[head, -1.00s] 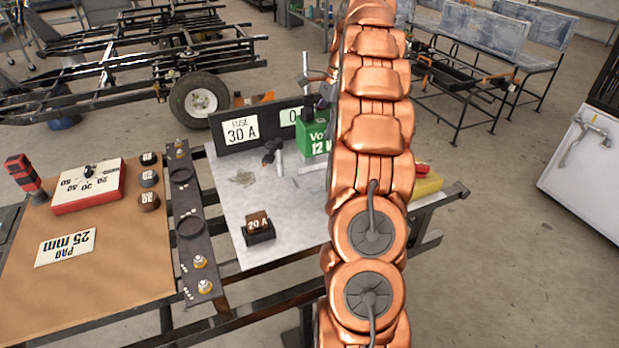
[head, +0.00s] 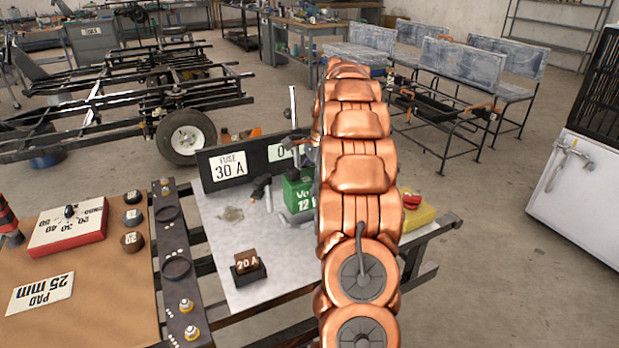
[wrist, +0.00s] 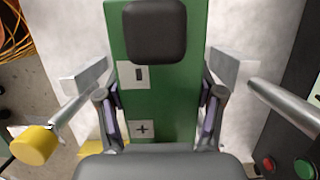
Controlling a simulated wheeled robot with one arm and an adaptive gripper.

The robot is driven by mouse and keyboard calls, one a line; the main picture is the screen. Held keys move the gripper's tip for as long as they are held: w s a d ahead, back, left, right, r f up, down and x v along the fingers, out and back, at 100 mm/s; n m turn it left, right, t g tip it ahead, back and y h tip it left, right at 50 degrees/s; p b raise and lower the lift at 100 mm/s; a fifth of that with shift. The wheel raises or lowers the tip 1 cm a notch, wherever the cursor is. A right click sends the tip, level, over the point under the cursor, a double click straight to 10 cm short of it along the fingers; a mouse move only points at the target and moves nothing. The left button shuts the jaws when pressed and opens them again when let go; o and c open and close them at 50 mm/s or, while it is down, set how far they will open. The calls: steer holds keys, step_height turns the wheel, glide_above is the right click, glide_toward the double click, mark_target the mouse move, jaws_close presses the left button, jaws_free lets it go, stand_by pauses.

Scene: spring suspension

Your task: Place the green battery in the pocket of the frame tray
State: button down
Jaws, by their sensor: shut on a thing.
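The green battery (head: 297,191), marked 12 V, is upright at the back of the pale metal tray (head: 225,285), partly hidden by my copper arm in the head view. In the wrist view the battery (wrist: 160,80) shows a dark cap and plus and minus labels. My gripper (wrist: 160,105) has one finger on each side of the battery and is shut on it. Low pale blocks stand to its left (wrist: 85,76) and right (wrist: 232,70), apparently pocket walls. The battery's underside is hidden, so I cannot tell whether it touches the tray.
A dark board (head: 227,165) marked 30 A stands behind the tray. A black clamp (head: 261,187) is left of the battery. A brown 20 A fuse (head: 246,260) sits at the front. A yellow box with a red button (head: 415,212) is at right.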

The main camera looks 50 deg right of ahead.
steer(key=shift+f, duration=1.85)
steer(key=shift+c, duration=0.8)
jaws_free()
steer(key=shift+f, duration=0.15)
steer(key=p+v, duration=0.1)
steer(key=v, duration=1.1)
steer(key=shift+s, duration=0.1)
steer(key=shift+a, duration=0.15)
